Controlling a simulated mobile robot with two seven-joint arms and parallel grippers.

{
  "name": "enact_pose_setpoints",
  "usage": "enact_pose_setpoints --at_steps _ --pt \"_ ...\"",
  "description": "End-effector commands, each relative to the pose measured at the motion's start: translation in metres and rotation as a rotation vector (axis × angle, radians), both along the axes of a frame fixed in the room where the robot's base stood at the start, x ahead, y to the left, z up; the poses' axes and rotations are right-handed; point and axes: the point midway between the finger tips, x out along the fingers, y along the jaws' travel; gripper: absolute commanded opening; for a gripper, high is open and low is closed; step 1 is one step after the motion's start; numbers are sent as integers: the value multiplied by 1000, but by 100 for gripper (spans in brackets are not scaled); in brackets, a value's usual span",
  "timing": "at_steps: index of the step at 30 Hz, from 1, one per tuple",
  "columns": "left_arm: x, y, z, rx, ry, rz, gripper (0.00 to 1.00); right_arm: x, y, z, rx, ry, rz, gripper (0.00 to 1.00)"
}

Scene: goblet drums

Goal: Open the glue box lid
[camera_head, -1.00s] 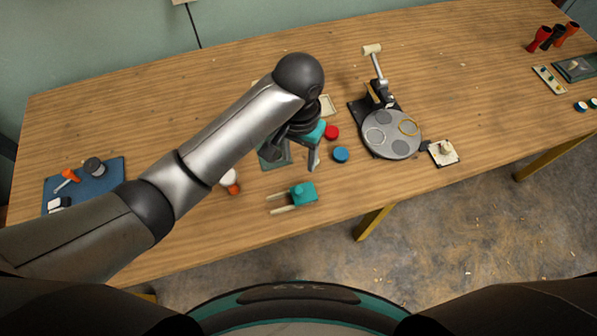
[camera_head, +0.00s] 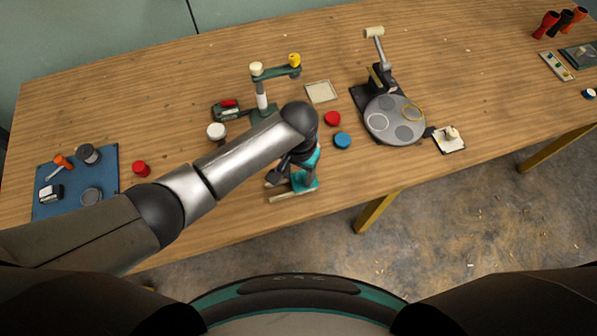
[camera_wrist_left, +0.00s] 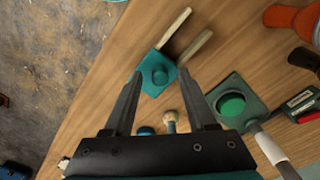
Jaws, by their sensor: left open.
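The teal box with a round knob on its top (camera_head: 308,184), which I take for the glue box, sits near the table's front edge. Two pale wooden sticks extend from it on the left. In the left wrist view the box (camera_wrist_left: 152,88) lies ahead, with its knob between the fingertips in the picture; its lid looks shut. My left gripper (camera_head: 289,178) is over the box, pointing down and partly hidden by its own arm. In the wrist view my left gripper (camera_wrist_left: 160,72) is open with nothing held. I cannot tell whether the fingers touch the knob. My right gripper is out of view.
A blue mat (camera_head: 75,185) with tools is at left.

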Motion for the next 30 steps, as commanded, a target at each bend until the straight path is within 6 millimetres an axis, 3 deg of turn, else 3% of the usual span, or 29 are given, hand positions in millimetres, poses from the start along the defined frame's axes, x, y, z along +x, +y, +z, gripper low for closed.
enact_pose_setpoints --at_steps 6,21,30 --pt "0 0 0 0 -1 0 55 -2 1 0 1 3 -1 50" --pt "0 0 1 0 0 0 0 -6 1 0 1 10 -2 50" --pt "0 0 1 0 0 0 0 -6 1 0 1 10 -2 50"
